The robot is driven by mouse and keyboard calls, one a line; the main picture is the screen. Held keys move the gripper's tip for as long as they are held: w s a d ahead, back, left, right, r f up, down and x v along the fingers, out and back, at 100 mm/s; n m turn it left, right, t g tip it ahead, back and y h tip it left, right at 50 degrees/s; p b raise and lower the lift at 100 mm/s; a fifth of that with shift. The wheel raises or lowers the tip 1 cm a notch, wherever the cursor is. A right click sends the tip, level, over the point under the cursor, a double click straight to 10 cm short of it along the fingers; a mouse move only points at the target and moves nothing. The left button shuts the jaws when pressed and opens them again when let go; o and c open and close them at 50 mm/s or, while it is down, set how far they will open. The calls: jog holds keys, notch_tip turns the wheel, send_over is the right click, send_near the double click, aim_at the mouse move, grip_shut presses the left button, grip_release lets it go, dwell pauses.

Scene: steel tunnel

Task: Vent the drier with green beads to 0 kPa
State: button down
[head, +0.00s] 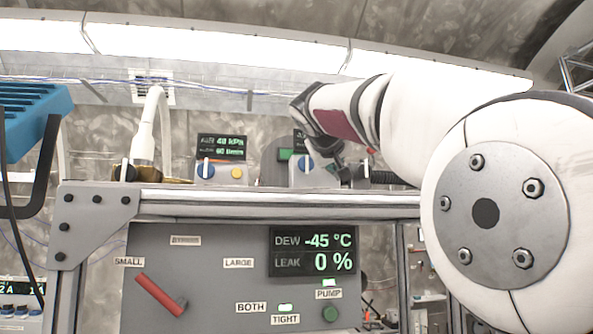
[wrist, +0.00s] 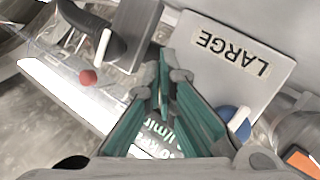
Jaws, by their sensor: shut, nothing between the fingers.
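My gripper (head: 342,172) is over the right end of the bench beam, beside the right air unit (head: 303,174). In the wrist view its teal fingers (wrist: 164,84) are shut and empty. That unit has a blue knob with a white pointer (wrist: 235,120). Its display is mostly hidden by my fingers, so its kPa value is unreadable. A grey rounded body with a green patch (head: 287,154) stands left of the unit. I cannot tell whether the patch is beads. A red ball (wrist: 88,77) and a white lever (wrist: 102,47) lie beyond the fingers.
The left air unit (head: 221,172) reads about 48 kPa. The front panel (head: 210,290) shows dew -45 °C and leak 0 %, with a red lever (head: 160,295) toward SMALL. A LARGE plate (wrist: 228,55) lies near my fingers.

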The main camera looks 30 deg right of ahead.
jog(key=shift+w+d, duration=0.1)
jog(key=shift+w, duration=0.25)
dwell(1.9)
jog(key=shift+s, duration=0.1)
dwell(1.1)
jog(key=shift+s+a+b, duration=0.25)
jog(key=shift+s+b, duration=0.15)
jog(key=shift+s, duration=0.45)
jog(key=shift+s, duration=0.1)
jog(key=shift+s+a+b, duration=0.25)
jog(key=shift+s+b, duration=0.05)
jog(key=shift+s, duration=0.45)
jog(key=shift+s+a+b, duration=0.2)
jog(key=shift+s+b, duration=0.05)
jog(key=shift+s, duration=0.55)
jog(key=shift+s+a+b, duration=0.25)
jog(key=shift+s+b, duration=0.05)
jog(key=shift+s, duration=0.45)
